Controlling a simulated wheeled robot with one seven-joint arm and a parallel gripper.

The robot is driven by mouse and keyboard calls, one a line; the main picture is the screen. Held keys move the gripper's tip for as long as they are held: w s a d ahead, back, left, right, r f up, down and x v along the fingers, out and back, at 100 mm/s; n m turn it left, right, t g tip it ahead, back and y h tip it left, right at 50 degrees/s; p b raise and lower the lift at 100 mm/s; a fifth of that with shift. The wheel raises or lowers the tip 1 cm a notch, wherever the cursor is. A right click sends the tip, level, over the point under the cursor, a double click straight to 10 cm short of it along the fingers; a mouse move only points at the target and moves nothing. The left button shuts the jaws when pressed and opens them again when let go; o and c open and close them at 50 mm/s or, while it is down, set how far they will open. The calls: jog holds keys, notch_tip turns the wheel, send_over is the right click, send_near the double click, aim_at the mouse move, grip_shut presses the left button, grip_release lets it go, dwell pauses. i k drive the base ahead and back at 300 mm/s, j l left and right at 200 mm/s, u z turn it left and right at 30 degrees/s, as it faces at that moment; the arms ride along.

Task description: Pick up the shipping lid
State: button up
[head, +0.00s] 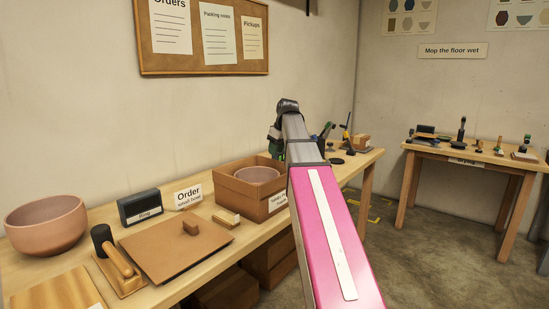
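An open cardboard box (237,193) with a pinkish bowl (257,174) inside stands farther along the bench, without a cover. My pink and grey arm reaches up through the middle, right of the box. My gripper does not show; the far end of my arm hides what is behind it.
A large clay bowl (46,224), a dark "Ring" box (139,207), an "Order small bowl" sign (188,196) and a small brush-like block (226,218) surround the panel. The tool on its stand (116,262) is close on its left. Another table (475,155) stands at right, with open floor before it.

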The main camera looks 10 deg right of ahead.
aim_at(162, 249)
jog(key=k, duration=1)
